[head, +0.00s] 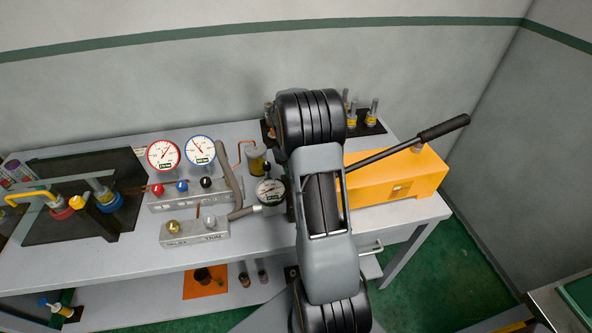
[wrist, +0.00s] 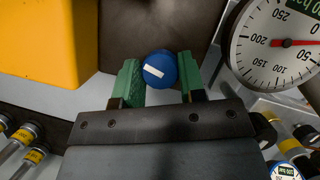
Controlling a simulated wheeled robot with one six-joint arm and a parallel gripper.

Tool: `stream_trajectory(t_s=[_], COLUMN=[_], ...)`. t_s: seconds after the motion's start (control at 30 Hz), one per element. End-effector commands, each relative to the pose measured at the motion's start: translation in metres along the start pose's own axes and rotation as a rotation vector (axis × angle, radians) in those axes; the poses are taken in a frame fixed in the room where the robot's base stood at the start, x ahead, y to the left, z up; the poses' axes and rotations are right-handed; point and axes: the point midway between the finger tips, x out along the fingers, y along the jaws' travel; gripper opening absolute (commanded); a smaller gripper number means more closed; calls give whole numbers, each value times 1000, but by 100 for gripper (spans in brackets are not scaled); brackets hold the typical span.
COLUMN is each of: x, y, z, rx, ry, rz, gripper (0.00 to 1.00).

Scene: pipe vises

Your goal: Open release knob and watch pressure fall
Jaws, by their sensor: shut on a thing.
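In the wrist view, a round blue knob (wrist: 160,69) with a white mark on its face sits between the green pads of my gripper (wrist: 162,76), which is shut on it. To the right, a large white pressure gauge (wrist: 285,60) is cut off by the picture edge. Its red needle points right from the hub. In the head view, a white-dialled gauge (head: 270,190) shows just left of my arm. My arm hides my gripper and the knob there. The yellow pump body (head: 388,180) stands right of my arm; part of it shows in the wrist view (wrist: 50,40).
The pump's long black lever (head: 443,128) slants up to the right. Two more dials, red-rimmed (head: 163,155) and blue-rimmed (head: 200,150), stand on a metal block with knobs. Pipe fittings lie on a dark mat (head: 50,225) at left. The bench front (head: 115,262) is bare.

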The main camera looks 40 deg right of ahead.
Motion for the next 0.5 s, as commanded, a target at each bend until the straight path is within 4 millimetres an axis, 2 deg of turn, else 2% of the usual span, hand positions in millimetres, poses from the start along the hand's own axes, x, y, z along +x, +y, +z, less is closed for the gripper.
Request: stream_trajectory(t_s=[0.5], x=[-1], y=[0], z=[0], rx=[-80], ry=[2], rz=[34], gripper=[14])
